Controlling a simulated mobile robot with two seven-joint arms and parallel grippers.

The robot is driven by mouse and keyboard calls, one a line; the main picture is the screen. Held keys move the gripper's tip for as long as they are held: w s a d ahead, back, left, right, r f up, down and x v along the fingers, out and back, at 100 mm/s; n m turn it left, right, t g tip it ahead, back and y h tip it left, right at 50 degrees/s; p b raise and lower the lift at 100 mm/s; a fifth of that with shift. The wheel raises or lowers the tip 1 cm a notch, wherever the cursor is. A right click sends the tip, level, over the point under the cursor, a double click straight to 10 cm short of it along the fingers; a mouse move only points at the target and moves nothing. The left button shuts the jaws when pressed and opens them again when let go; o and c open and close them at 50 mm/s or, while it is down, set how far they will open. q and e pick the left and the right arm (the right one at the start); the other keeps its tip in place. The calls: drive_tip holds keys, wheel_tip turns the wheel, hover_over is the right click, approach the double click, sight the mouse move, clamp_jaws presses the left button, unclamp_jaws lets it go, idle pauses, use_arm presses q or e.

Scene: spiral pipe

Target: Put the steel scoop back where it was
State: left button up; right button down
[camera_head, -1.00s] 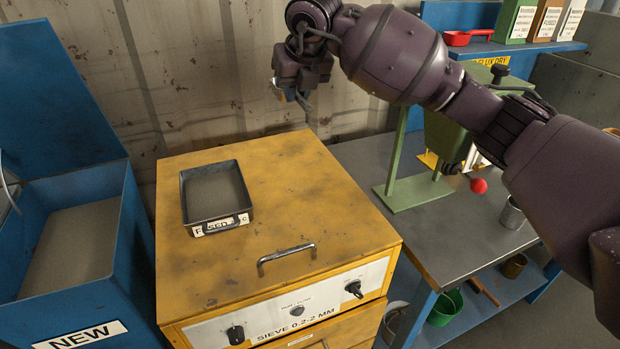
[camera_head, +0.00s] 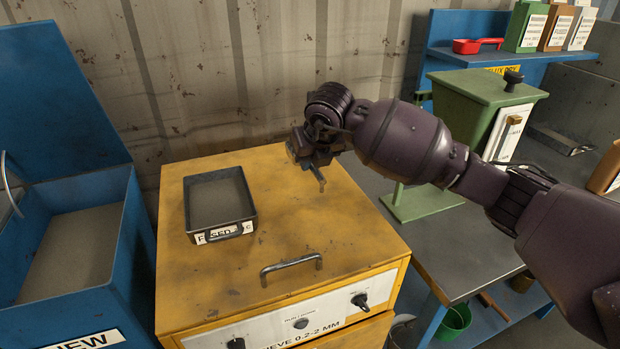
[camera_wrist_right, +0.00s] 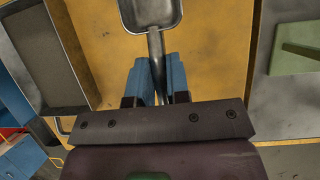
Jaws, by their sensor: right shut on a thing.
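The steel scoop (camera_wrist_right: 150,14) shows in the right wrist view, its shallow grey bowl ahead of the fingers over the yellow cabinet top. Its handle (camera_wrist_right: 156,48) runs back between the blue fingertips of my right gripper (camera_wrist_right: 158,78), which is shut on it. In the head view my right gripper (camera_head: 314,164) hangs above the back right part of the yellow sieve cabinet (camera_head: 330,230). Only a small metal piece shows below it there; the scoop's bowl cannot be made out. My left gripper is not in view.
A dark tray labelled FUSED (camera_head: 248,208) stands on the cabinet's left, near a metal handle (camera_head: 290,264). A blue bin marked NEW (camera_head: 128,225) holds grey powder at left. Right are a green hopper (camera_head: 485,85), a grey bench (camera_head: 450,255) and a red scoop (camera_head: 478,45) on a shelf.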

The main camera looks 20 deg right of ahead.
wheel_tip(320, 180, down, 4)
drive_tip(key=shift+f, duration=0.4)
drive_tip(key=c, duration=1.1)
unclamp_jaws()
drive_tip(key=shift+f, duration=0.1)
drive_tip(key=shift+r, duration=0.2)
drive_tip(key=p+v, duration=0.1)
drive_tip(key=v, duration=1.1)
drive_tip(key=shift+f, duration=0.1)
